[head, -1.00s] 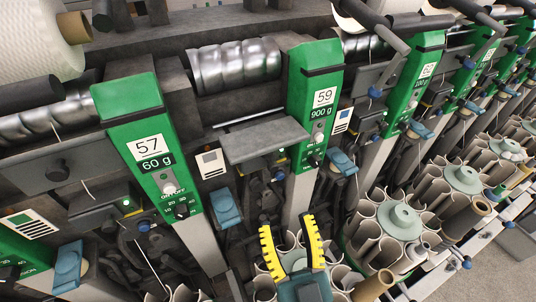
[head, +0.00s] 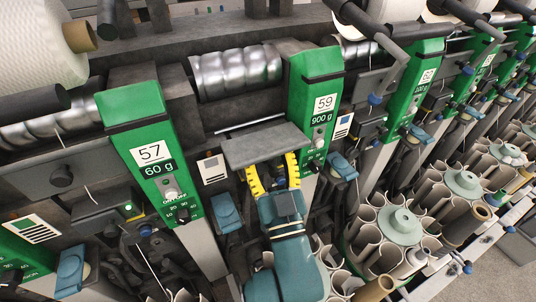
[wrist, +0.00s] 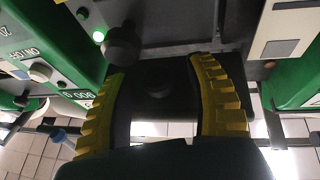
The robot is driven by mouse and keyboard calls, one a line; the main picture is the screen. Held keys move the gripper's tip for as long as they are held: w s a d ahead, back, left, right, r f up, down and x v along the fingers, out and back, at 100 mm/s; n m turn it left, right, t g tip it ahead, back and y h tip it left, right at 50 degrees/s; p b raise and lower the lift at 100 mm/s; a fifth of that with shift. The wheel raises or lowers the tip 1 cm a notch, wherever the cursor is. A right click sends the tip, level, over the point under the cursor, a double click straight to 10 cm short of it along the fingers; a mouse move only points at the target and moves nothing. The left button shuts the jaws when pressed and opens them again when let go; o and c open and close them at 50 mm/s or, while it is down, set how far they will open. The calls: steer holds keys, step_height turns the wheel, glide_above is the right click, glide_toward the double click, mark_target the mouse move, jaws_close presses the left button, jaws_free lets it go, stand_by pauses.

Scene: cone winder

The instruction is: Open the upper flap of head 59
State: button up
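Head 59 is the green panel (head: 317,98) marked "59" and "900 g", right of centre in the head view. A flat grey flap (head: 266,145) juts out to the left of this panel, under the metal drum. My gripper (head: 272,173) is just below the flap's front edge, its two yellow ribbed fingers spread apart with nothing held. Whether the fingertips touch the flap cannot be told. In the wrist view my gripper (wrist: 158,66) is also open, with a dark knob (wrist: 122,47) near the left fingertip. The space between the fingers is dark.
The green panel of head 57 (head: 152,155) stands to the left, with a blue lever (head: 227,212) between the heads. Another blue lever (head: 343,167) is right of head 59. Trays of paper tubes (head: 397,222) fill the lower right.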

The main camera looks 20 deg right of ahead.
jaws_close()
steer(key=r+p, duration=0.1)
steer(key=p, duration=0.2)
steer(key=shift+r+g+p, duration=0.15)
steer(key=shift+g+p, duration=0.15)
steer(key=shift+p, duration=0.1)
steer(key=g+p, duration=0.1)
steer(key=p, duration=0.2)
steer(key=shift+s+r+n, duration=0.1)
steer(key=shift+s+n, duration=0.05)
steer(key=shift+n, duration=0.15)
steer(key=shift+f, duration=0.25)
steer(key=shift+o, duration=0.3)
jaws_free()
steer(key=shift+s, duration=0.1)
steer(key=v, duration=1.2)
